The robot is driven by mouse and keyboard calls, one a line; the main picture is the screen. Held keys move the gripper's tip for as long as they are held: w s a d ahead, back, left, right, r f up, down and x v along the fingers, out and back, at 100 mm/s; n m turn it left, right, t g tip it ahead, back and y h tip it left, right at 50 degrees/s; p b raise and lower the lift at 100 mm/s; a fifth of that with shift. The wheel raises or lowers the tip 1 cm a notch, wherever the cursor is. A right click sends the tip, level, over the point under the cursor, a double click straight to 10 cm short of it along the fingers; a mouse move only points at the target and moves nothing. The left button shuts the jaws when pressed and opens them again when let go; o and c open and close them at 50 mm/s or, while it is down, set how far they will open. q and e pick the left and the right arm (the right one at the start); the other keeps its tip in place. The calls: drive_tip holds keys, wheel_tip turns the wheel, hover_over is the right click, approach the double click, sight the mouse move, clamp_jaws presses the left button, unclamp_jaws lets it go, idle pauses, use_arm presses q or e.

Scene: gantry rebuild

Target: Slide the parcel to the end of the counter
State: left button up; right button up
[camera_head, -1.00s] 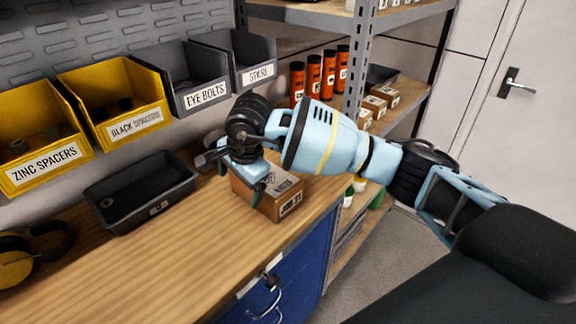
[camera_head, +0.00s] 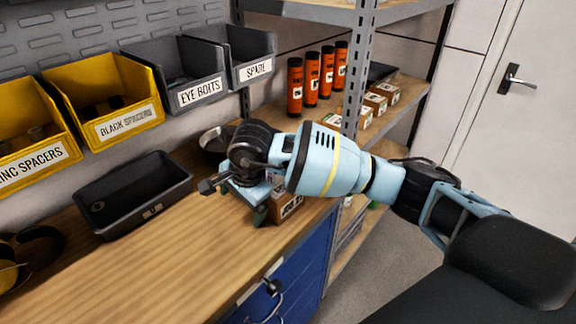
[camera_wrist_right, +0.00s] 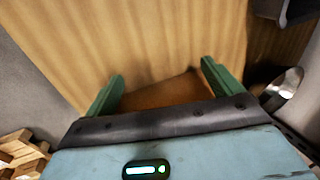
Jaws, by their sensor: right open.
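The parcel (camera_head: 290,208) is a small brown box with a black-lettered label, on the wooden counter (camera_head: 200,255) near its right end. My right arm hides most of it in the head view. My right gripper (camera_head: 247,200) is open, low over the counter at the parcel. In the right wrist view its two green fingers (camera_wrist_right: 163,86) are spread, with the parcel's brown top (camera_wrist_right: 163,94) between them, partly hidden by the gripper body. I cannot tell whether the fingers touch it. My left gripper is not in view.
A black tray (camera_head: 182,190) sits on the counter to the left, with yellow and grey bins (camera_head: 188,82) above. A round metal object (camera_head: 212,143) lies behind my gripper. Past the counter's end stands a shelf with orange tubes (camera_head: 311,78) and small boxes (camera_head: 374,104).

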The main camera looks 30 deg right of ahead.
drive_tip(key=shift+w+d+r+b, duration=0.1)
drive_tip(key=shift+w+d, duration=0.25)
drive_tip(key=shift+d, duration=0.55)
drive_tip(key=shift+w+d+b, duration=0.15)
drive_tip(key=shift+w+d, duration=0.15)
drive_tip(key=shift+d, duration=0.65)
drive_tip(key=shift+w+d+r+b, duration=0.1)
drive_tip(key=shift+w+d, duration=0.25)
drive_tip(key=shift+d, duration=0.55)
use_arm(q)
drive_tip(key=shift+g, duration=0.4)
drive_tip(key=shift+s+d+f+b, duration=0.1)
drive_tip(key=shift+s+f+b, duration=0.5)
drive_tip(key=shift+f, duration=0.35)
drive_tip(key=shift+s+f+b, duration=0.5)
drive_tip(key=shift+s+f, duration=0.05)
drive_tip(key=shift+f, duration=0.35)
use_arm(e)
drive_tip(key=shift+w+d, duration=0.65)
drive_tip(key=shift+d, duration=1.1)
drive_tip(key=shift+w+d, duration=0.6)
drive_tip(key=shift+d, duration=1.1)
drive_tip(key=shift+w+d, duration=0.65)
drive_tip(key=shift+d, duration=1.1)
